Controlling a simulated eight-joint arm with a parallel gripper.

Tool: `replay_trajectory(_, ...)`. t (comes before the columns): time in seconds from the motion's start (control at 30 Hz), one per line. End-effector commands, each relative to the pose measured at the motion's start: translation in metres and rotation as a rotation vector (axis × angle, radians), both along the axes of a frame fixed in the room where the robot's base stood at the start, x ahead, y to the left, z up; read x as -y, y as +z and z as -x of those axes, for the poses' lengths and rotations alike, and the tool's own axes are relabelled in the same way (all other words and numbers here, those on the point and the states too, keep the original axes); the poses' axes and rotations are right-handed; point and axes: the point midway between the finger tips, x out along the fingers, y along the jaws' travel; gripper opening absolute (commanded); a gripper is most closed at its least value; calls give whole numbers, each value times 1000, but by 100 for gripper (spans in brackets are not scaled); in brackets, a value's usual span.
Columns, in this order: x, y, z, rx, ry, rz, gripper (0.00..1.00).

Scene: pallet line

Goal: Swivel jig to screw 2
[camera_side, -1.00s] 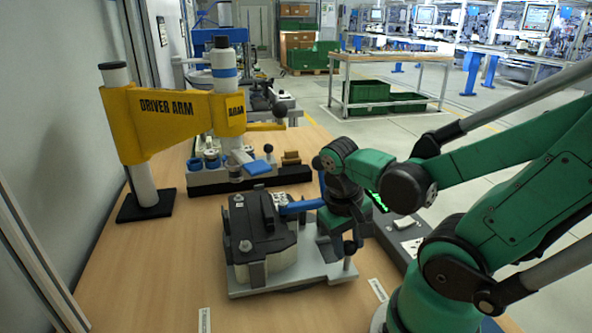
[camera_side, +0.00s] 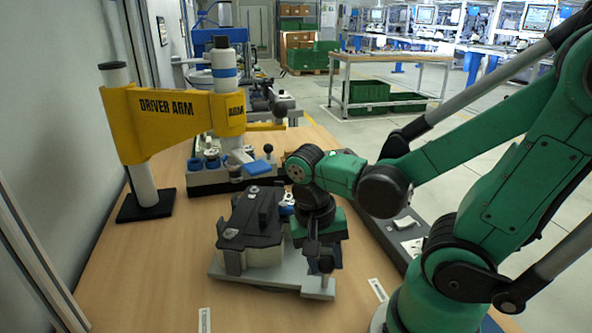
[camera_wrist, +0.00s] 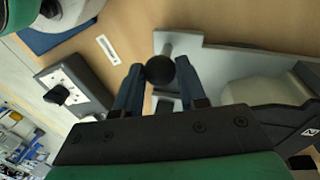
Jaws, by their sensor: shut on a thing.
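The jig is a light grey plate (camera_side: 262,277) on the wooden bench, also seen in the wrist view (camera_wrist: 213,62). It carries a pale housing with a black top (camera_side: 252,222), which has silvery screw heads; I cannot read any screw number. A handle post with a dark round knob (camera_wrist: 160,70) stands at a corner of the plate, and in the side view the post (camera_side: 326,267) is at the near right corner. My gripper (camera_wrist: 159,68) has its fingers on either side of the knob and is shut on it. In the side view the gripper (camera_side: 318,252) partly hides the knob.
The yellow driver arm (camera_side: 170,113) reaches over the back left of the bench on a white column. A rack with blue cups (camera_side: 210,163) stands behind the jig. A dark grey control box (camera_side: 405,232) lies to the right. Bare bench lies left of the jig.

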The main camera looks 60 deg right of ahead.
Motion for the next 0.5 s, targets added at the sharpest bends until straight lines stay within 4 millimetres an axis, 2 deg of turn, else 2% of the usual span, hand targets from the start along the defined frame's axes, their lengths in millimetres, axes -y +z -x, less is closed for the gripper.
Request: replay_trajectory(0.5, -29, 0, -23, 1, -255, -1, 0)
